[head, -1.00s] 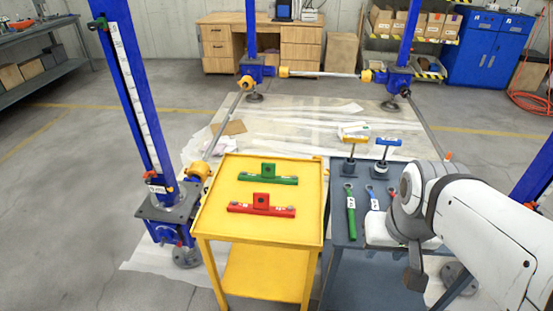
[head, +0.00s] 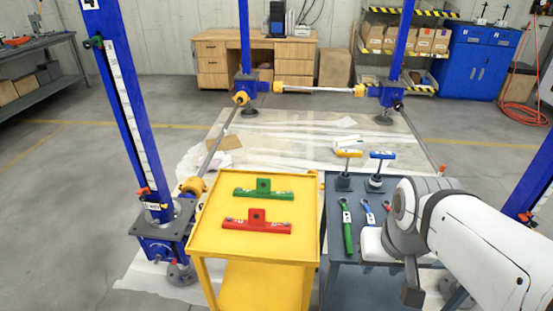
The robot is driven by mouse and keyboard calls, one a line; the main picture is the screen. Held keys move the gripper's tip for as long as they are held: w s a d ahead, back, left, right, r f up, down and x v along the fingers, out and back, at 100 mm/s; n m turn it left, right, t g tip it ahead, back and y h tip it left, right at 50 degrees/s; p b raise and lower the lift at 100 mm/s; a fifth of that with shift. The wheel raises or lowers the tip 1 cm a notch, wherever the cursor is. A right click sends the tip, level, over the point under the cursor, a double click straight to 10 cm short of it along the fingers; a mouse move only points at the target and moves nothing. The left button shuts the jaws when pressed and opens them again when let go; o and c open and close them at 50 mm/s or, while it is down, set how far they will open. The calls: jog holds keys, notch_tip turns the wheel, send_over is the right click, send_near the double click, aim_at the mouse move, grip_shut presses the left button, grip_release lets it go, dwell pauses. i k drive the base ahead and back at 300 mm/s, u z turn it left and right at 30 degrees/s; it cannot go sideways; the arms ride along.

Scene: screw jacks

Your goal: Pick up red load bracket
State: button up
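The red load bracket (head: 256,226) lies on the top of the yellow cart (head: 210,246), near the middle, with its upright tab facing up. A similar green bracket (head: 263,193) lies just behind it. My gripper (head: 411,291) seems to be the dark part at the end of my white arm, low over the grey cart on the right. It is well apart from the red bracket. Its fingers cannot be made out, and I see nothing held.
The grey cart (head: 335,232) beside the yellow one carries a green-handled wrench (head: 347,235), a blue wrench (head: 368,212), and yellow (head: 349,154) and blue (head: 383,155) T-handled tools. A blue screw jack column (head: 122,100) stands at the left. Space above the brackets is clear.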

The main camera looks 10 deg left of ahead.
aim_at(257, 222)
jog(key=z, duration=2.2)
jog(key=k, duration=1.2)
jog(key=u, duration=2.05)
jog(key=i, duration=0.6)
jog(key=u, duration=0.1)
